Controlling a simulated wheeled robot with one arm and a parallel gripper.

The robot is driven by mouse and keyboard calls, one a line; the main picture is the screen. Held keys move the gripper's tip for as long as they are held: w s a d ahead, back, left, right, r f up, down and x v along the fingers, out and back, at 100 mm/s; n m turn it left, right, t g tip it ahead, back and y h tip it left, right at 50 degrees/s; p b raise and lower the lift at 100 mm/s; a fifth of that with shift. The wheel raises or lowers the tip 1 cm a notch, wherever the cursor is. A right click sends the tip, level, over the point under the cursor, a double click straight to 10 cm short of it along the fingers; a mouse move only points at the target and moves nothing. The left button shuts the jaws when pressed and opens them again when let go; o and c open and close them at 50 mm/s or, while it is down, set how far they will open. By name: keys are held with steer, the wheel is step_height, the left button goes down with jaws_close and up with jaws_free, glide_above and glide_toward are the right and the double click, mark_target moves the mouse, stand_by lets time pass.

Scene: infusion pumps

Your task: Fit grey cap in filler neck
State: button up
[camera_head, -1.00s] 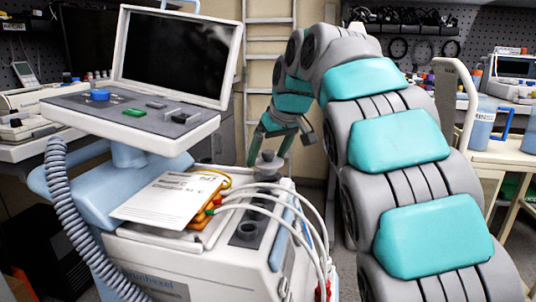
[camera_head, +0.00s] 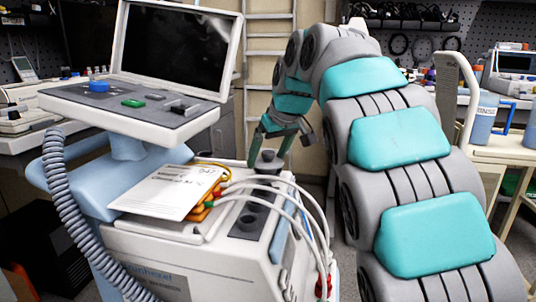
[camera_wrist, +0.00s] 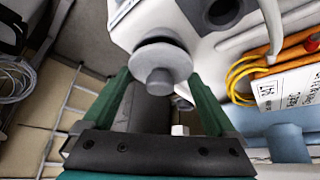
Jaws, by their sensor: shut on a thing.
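The grey cap (camera_head: 267,159), with a knob on a wider flange, is at the far end of the pump's dark top strip (camera_head: 237,236). My gripper (camera_head: 273,156) is shut on it from behind. The wrist view shows the cap (camera_wrist: 160,62) between the green fingertips of my gripper (camera_wrist: 158,75), with the knob towards the camera. The cap's underside is hidden, and I cannot tell whether it is over or in a neck. A dark round fitting (camera_head: 247,222) is nearer on the strip; a similar dark fitting (camera_wrist: 223,10) shows at the wrist view's top.
White tubes (camera_head: 285,205) arch over the strip beside the cap. A screen unit (camera_head: 180,45) stands at the left. A ladder (camera_head: 270,50) is behind.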

steer(key=shift+f+b, duration=0.4)
steer(key=shift+f, duration=0.25)
steer(key=o, duration=1.4)
steer(key=shift+o, duration=0.2)
steer(key=shift+r, duration=0.15)
steer(key=v, duration=0.7)
steer(key=shift+s+d+r+p, duration=0.1)
steer(key=shift+p, duration=0.25)
steer(key=s+d+f+m+g+h+p, duration=0.25)
steer(key=s+d+f+m, duration=0.25)
steer(key=s+d+f, duration=0.8)
steer(key=s+d+f+g, duration=0.1)
steer(key=s+f, duration=0.3)
steer(key=s, duration=0.5)
steer(key=s+d+f+m+g+p, duration=0.1)
steer(key=s+d+f, duration=0.2)
steer(key=s, duration=0.6)
steer(key=s+d+f+m+g+h, duration=0.1)
steer(key=s+d+f+g, duration=0.1)
steer(key=s+f, duration=0.5)
steer(key=shift+s+p, duration=0.35)
steer(key=shift+s, duration=0.65)
